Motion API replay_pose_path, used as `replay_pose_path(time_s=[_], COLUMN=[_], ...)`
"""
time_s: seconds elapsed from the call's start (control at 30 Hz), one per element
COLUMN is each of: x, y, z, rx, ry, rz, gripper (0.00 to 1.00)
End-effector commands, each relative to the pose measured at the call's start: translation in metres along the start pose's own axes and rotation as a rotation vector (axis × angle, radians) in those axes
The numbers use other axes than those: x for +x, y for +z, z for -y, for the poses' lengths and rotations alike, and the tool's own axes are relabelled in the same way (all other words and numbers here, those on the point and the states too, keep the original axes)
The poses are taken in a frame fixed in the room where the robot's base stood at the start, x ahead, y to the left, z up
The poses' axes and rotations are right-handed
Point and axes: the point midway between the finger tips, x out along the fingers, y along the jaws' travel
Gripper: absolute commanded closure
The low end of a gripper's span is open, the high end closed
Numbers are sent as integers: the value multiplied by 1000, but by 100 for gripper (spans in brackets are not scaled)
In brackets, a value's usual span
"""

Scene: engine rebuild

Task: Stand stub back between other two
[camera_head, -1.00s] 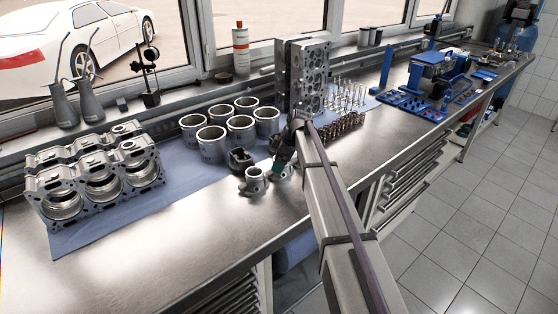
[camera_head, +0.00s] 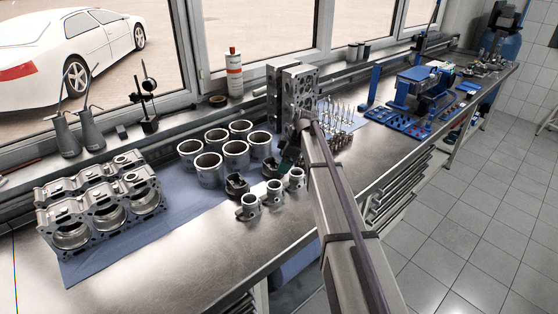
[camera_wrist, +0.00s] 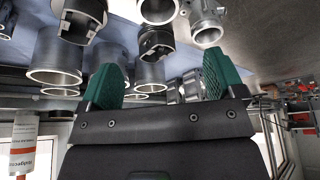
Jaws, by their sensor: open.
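Three small silver stubs stand in a row on the bare metal bench in the head view: a near-left stub (camera_head: 249,208), a middle stub (camera_head: 273,195) and a far-right stub (camera_head: 296,180). In the head view my gripper (camera_head: 287,163) is partly hidden behind my arm, beyond the stubs.
Dark pistons (camera_head: 237,185) stand just behind the stubs. Several silver cylinder liners (camera_head: 208,170) stand behind them on a blue mat (camera_head: 180,208). A tall cylinder head (camera_head: 285,95) rises close to my gripper. An engine block (camera_head: 100,205) sits left. The front bench is clear.

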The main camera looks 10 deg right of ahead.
Motion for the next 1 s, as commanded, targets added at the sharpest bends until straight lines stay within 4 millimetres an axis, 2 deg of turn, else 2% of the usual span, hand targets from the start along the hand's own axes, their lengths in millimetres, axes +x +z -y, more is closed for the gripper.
replay_pose_path(time_s=[0.07,0.1,0.17,0.27,0.3,0.4,0.5,0.6,0.83,1.0], x=[-1,0,2,3,3,-2,-7,-10,-10,24], y=[0,1,3,12,18,38,54,62,62,75], z=[1,8,36,125,168,264,325,347,343,343], rx=[2,19,92,360,502,854,1116,1241,1260,1259], ry=[0,-1,-3,8,26,105,196,247,253,252], rz=[1,6,30,116,161,261,319,339,340,340], gripper=[12,12,12,12,12,12,12,12,12,12])
